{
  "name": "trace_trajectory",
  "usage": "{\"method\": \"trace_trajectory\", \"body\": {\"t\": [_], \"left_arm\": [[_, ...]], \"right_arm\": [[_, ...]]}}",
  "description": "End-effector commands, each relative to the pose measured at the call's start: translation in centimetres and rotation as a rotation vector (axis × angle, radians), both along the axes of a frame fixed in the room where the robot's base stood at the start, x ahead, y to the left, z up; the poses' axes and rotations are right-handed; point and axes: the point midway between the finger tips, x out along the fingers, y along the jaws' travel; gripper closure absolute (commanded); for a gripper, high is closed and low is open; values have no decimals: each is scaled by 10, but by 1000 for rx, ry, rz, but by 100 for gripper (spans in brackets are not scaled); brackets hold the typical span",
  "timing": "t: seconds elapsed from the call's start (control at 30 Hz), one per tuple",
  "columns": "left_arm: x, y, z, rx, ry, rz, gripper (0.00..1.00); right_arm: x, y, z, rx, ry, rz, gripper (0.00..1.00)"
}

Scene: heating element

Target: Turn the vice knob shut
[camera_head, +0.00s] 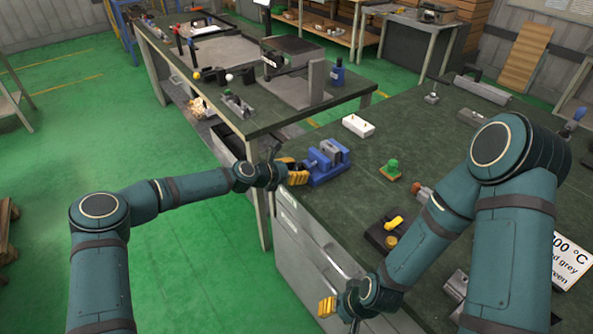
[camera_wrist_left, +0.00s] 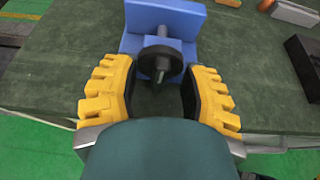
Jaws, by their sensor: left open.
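The blue vice (camera_head: 326,163) stands at the near left edge of the green-topped bench. It also shows in the left wrist view (camera_wrist_left: 190,18). Its round black knob (camera_wrist_left: 158,61) faces my left gripper in that view. My left gripper (camera_head: 290,170) is at the knob's side of the vice. Its yellow fingers (camera_wrist_left: 158,95) are open, one to each side just in front of the knob, with a gap between them. In the head view the knob is hidden by the gripper. My right gripper (camera_head: 338,306) is low at the front of the bench, away from the vice; its opening is unclear.
On the bench are a white block (camera_head: 358,125), a green knob-like part (camera_head: 391,168) and a dark box with a yellow lever (camera_head: 393,224). A second bench (camera_head: 250,118) stands behind. Green floor is clear at left.

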Motion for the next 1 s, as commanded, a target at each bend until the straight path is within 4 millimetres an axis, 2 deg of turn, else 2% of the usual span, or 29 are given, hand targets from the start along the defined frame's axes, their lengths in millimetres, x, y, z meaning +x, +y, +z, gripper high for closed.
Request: {"method": "trace_trajectory", "body": {"t": [0.03, 0.13, 0.17, 0.63, 1.0], "left_arm": [[0, 0, 0, 0, 0, 0, 61], [0, 0, 0, 0, 0, 0, 96], [0, 0, 0, 0, 0, 0, 100], [0, 0, 0, 21, -29, 0, 100], [-2, -2, -2, 158, -219, 0, 100]], "right_arm": [[0, 0, 0, 0, 0, 0, 53], [0, 0, 0, 0, 0, 0, 53], [0, 0, 0, 0, 0, 0, 53], [0, 0, -1, 0, 0, 0, 53], [-3, 0, -15, 2, 6, 4, 53]]}}
